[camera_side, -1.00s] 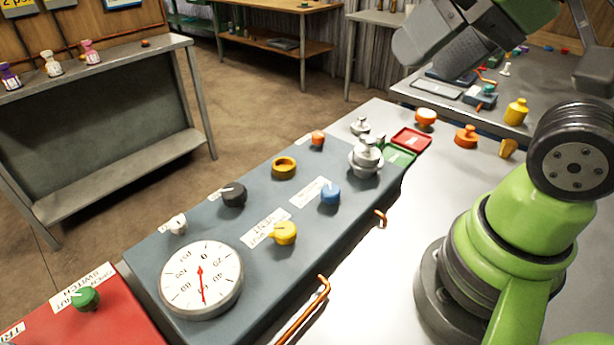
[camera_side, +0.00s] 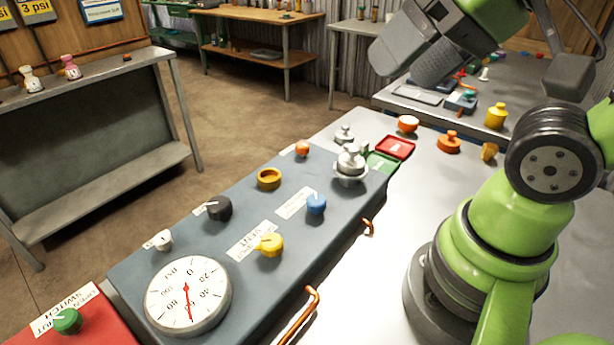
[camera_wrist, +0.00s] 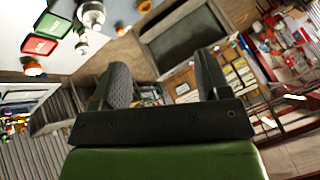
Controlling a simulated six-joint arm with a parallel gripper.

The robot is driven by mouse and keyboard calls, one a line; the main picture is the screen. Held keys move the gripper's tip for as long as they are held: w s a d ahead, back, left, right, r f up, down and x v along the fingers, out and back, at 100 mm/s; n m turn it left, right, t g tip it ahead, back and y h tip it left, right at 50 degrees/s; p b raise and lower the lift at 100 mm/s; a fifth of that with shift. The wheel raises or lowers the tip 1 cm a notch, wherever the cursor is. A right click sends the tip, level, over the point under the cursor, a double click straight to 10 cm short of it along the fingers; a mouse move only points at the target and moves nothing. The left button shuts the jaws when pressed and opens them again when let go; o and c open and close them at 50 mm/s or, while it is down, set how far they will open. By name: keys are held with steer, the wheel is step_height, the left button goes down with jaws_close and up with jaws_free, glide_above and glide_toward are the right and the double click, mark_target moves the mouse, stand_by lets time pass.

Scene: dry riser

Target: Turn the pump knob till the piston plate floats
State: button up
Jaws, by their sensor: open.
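A blue-grey panel (camera_side: 235,200) carries a blue knob (camera_side: 316,204), a yellow knob (camera_side: 270,244) beside a label reading VENT, a black knob (camera_side: 219,208) and a small white knob (camera_side: 164,241). I cannot read which one is the pump knob. A silver stacked piece (camera_side: 350,168), seemingly the piston plate with weights, stands at the panel's far end; whether it floats I cannot tell. A round psi gauge (camera_side: 188,297) has a red needle. My gripper (camera_wrist: 163,78) is open and empty; the side view shows it high above the bench, away from the knobs.
A yellow ring (camera_side: 269,179) and an orange knob (camera_side: 302,149) are also on the panel. Red (camera_side: 395,147) and green (camera_side: 381,162) trays lie beyond it. Copper pipes (camera_side: 299,318) run along its right side. A red box (camera_side: 70,328) with a green knob stands at lower left.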

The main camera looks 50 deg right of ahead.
steer(key=n+g+h, duration=0.2)
steer(key=n+g, duration=0.4)
steer(key=g, duration=0.1)
glide_above(218, 203)
step_height(218, 203, down, 15)
step_height(218, 203, down, 10)
steer(key=shift+r, duration=0.1)
